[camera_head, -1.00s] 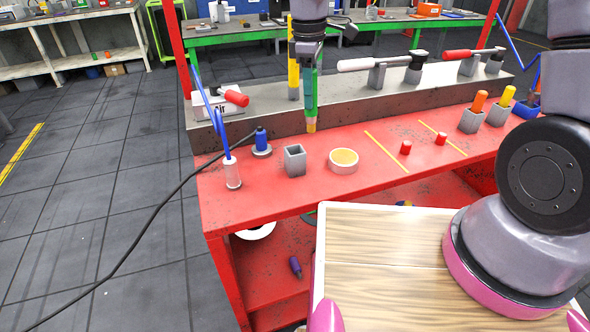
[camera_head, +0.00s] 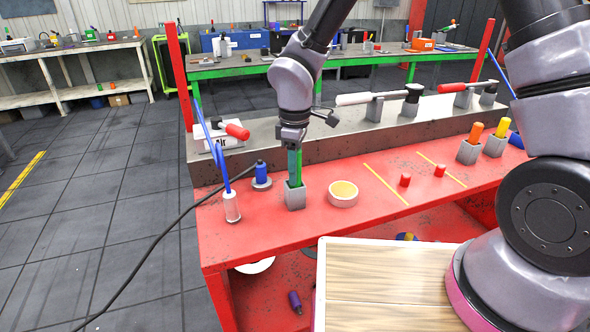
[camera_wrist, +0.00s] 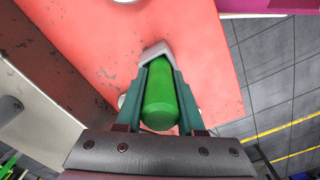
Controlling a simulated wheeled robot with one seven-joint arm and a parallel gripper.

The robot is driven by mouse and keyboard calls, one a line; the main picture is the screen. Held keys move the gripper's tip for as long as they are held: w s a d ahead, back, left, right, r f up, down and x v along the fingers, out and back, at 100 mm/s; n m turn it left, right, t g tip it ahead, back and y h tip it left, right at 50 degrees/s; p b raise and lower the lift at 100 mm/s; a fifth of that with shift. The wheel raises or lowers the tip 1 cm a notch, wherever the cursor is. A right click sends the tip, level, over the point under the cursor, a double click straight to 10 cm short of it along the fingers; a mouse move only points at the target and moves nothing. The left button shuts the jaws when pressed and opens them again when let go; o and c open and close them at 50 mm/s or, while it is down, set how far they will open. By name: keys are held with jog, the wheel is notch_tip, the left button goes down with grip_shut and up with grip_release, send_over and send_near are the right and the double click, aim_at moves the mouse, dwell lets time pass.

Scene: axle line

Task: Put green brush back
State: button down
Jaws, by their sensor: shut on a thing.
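The green brush (camera_head: 298,165) is upright, with its lower end inside the square grey holder (camera_head: 295,197) on the red bench. My gripper (camera_head: 294,168) points straight down above the holder and is shut on the brush. In the wrist view the green handle (camera_wrist: 160,95) lies between my two fingers (camera_wrist: 160,100), with the grey holder's rim (camera_wrist: 153,51) just beyond them. The brush's lower end is hidden by the holder, so I cannot tell whether it touches the bottom.
A round tub (camera_head: 343,193) is close on the right. Grey holders with an orange (camera_head: 475,133) and a yellow brush (camera_head: 502,128) stand farther right.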

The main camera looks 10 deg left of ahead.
jog(key=c, duration=0.5)
grip_release()
notch_tip(320, 180, up, 12)
jog(key=w+d+r+m+t, duration=0.1)
jog(key=d+r+m, duration=0.35)
jog(key=d, duration=0.35)
jog(key=w+d+r+m+t, duration=0.2)
jog(key=d+r+m, duration=0.2)
jog(key=d+r, duration=0.25)
jog(key=s+d+r+m+t, duration=0.1)
jog(key=s+d+r+m, duration=0.1)
jog(key=d+m, duration=0.2)
jog(key=s+d+r+m+t+y, duration=0.1)
jog(key=s+d+r+m, duration=0.2)
jog(key=d, duration=0.4)
jog(key=s+d+r+m+t+y, duration=0.1)
jog(key=s+d+r+m+t, duration=0.1)
jog(key=s+d+r+m, duration=0.1)
jog(key=shift+s+d+r+m, duration=0.1)
jog(key=shift+d+r+m, duration=0.05)
jog(key=shift+d+m, duration=0.4)
jog(key=shift+s+d+r+m, duration=0.1)
jog(key=shift+d+m, duration=0.2)
jog(key=shift+d, duration=0.35)
